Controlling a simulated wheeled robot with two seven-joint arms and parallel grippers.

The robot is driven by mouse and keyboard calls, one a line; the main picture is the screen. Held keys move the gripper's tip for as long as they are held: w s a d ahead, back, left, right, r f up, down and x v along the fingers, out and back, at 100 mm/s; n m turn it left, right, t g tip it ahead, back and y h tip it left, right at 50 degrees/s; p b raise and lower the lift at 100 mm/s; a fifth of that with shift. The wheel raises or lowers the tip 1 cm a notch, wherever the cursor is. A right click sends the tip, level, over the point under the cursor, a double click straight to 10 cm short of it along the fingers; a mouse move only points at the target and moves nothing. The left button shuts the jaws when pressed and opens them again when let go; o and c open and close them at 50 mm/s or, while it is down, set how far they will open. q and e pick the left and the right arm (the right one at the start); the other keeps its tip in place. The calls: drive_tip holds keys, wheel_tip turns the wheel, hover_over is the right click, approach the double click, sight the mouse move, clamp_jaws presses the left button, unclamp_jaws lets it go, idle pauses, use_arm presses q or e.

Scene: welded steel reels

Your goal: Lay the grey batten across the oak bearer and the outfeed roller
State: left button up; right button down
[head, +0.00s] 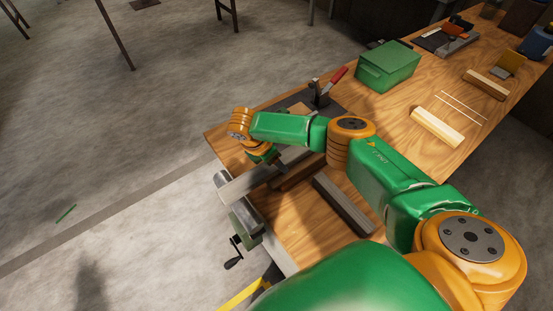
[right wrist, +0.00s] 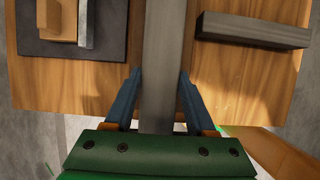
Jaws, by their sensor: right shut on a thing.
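The grey batten (right wrist: 160,40) is a long bar between the blue fingers of my right gripper (right wrist: 160,78). My right gripper is shut on it. In the head view the batten (head: 245,184) slants over the near-left end of the wooden table, partly covered by my right wrist. A pale wooden bar (head: 437,128), perhaps the oak bearer, lies further right on the table. Another pale bar (head: 485,85) lies beyond it. I cannot make out for certain which thing is the outfeed roller. My left gripper is not in view.
A grey-topped bar (head: 344,205) lies to the right of the batten; a vise (head: 243,217) is on the table's edge. A green box (head: 388,66) and a red-handled tool (head: 333,80) stand behind.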

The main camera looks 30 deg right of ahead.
drive_tip(key=shift+f, duration=0.4)
drive_tip(key=shift+c, duration=0.7)
unclamp_jaws()
wheel_tip(320, 180, up, 7)
drive_tip(key=p, duration=0.7)
drive_tip(key=shift+r+p, duration=0.15)
drive_tip(key=shift+p, duration=0.2)
